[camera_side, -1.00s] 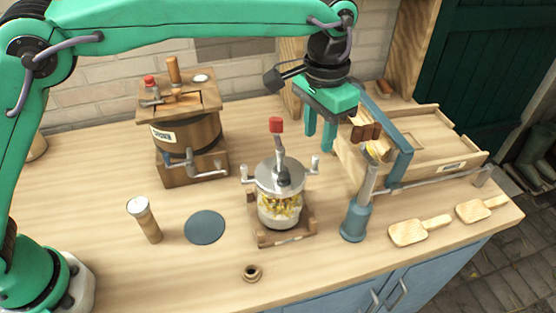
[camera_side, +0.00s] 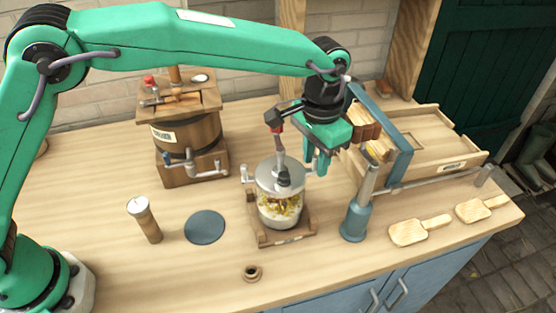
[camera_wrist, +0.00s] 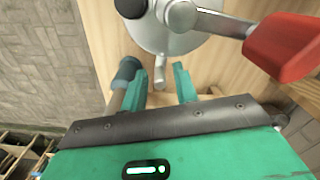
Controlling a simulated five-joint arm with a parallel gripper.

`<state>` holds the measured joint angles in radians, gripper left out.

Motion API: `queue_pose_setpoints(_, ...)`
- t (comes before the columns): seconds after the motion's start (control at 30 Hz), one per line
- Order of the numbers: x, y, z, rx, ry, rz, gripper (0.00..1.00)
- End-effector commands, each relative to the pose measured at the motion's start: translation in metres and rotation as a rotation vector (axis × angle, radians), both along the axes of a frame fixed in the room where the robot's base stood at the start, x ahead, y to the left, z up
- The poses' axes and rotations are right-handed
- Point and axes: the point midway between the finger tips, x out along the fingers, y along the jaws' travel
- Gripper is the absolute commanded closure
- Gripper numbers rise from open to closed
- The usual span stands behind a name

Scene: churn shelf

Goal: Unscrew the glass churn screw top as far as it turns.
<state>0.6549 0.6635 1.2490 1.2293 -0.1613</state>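The glass churn (camera_side: 280,213) stands upright in a wooden cradle, with pale and yellow contents. Its grey metal screw top (camera_side: 267,181) has side lugs and a crank with a red knob. The left lug (camera_side: 247,174) shows in the side view; the right one is hidden behind my gripper (camera_side: 316,168). In the wrist view, the screw top (camera_wrist: 168,38) is at the top, with one lug (camera_wrist: 160,72) pointing down between my spread fingertips (camera_wrist: 158,82). I see gaps on both sides of the lug. The red knob (camera_wrist: 285,46) hangs at the upper right.
A wooden barrel churn (camera_side: 188,135) stands behind left. A blue-based post (camera_side: 355,220) is close on the right, before a wooden tray (camera_side: 440,160). A capped cylinder (camera_side: 146,222), a blue disc (camera_side: 205,227) and a small ring (camera_side: 252,272) are on the bench. The front left bench is clear.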

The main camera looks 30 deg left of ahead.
Motion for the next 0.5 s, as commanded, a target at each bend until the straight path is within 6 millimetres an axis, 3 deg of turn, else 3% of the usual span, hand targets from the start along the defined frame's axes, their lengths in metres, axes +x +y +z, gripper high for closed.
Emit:
queue_pose_setpoints(0.03, 0.0, 0.0, 0.0001, 0.0, 0.0, 0.0, 0.81)
queue_pose_setpoints(0.13, 0.0, 0.0, 0.0002, 0.0, 0.0, 0.0, 1.0)
queue_pose_setpoints(0.5, 0.0029, 0.0027, 0.0006, 0.0, 0.0, 0.051, 1.0)
